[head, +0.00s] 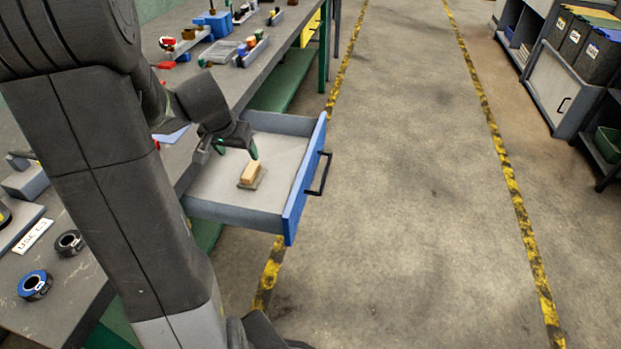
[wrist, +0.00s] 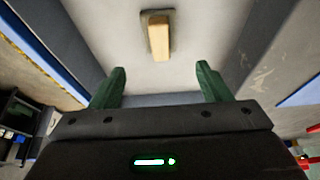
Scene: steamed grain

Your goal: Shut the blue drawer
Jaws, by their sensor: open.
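The blue drawer (head: 305,180) is pulled out from under the workbench, with its blue front and black handle (head: 320,174) facing right. Inside it, a wooden block (head: 250,172) lies on a small grey-green pad on the pale drawer floor. My gripper (head: 238,152) is over the drawer, above and a little left of the block. In the wrist view, its two green fingers (wrist: 160,85) are spread apart with nothing between them. The block (wrist: 158,37) shows ahead of the fingertips there.
The grey workbench (head: 95,240) carries tape rolls (head: 35,284) and small parts. Grey shelving with bins (head: 590,45) stands at the far right. The concrete floor (head: 400,200) between the yellow-black lines is clear.

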